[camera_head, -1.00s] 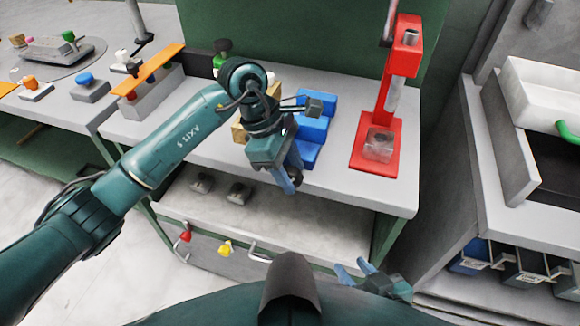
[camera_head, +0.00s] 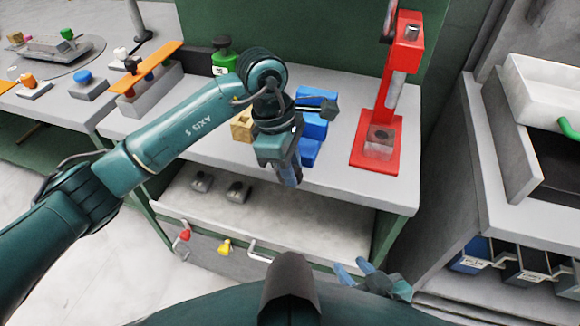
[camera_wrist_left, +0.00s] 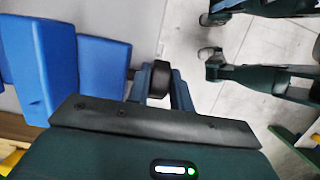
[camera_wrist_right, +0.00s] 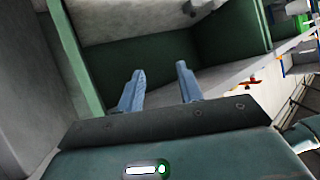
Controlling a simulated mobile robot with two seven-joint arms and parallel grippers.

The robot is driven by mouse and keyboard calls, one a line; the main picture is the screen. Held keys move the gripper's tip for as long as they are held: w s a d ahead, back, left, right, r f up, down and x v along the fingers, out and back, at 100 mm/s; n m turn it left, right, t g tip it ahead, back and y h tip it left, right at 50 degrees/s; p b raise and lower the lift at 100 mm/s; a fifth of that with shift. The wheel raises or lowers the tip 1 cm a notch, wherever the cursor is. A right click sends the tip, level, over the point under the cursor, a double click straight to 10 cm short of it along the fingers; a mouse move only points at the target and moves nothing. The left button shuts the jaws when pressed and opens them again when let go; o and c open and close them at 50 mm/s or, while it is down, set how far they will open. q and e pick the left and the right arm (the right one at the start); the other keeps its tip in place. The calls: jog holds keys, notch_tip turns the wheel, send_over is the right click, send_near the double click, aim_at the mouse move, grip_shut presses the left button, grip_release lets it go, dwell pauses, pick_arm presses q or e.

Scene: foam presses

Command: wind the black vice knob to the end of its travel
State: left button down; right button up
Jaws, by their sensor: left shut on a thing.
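The blue vice (camera_head: 314,130) stands at the front edge of the workbench, and its blue blocks (camera_wrist_left: 103,68) fill the left of the left wrist view. The black knob (camera_wrist_left: 158,80) sticks out from the vice on a short shaft. My left gripper (camera_head: 290,176) is at the bench's front edge. In the left wrist view its fingers (camera_wrist_left: 161,85) stand on both sides of the knob, shut on it. In the head view the gripper hides the knob. My right gripper (camera_head: 354,268) is open and empty, low in front of the bench; its spread fingers (camera_wrist_right: 160,75) show in the right wrist view.
A red press (camera_head: 376,150) stands right of the vice. A tan block (camera_head: 242,127) and a green-topped item (camera_head: 223,60) are on the left, partly behind my left arm. Below is a shelf (camera_head: 300,222) with two small grey pieces. Red and yellow knobs and a handle are on its front.

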pick_arm(q)
jog(key=shift+s+d+t+y+b, duration=0.15)
jog(key=shift+t+y+b, duration=0.1)
jog(key=shift+y, duration=0.35)
jog(key=shift+w+d+t+y+b, duration=0.1)
jog(key=shift+t+y+b, duration=0.1)
jog(key=shift+y, duration=0.4)
jog(key=c, duration=1.2)
grip_release()
jog(key=shift+c, duration=0.2)
notch_tip(320, 180, up, 13)
jog(key=shift+a, duration=0.15)
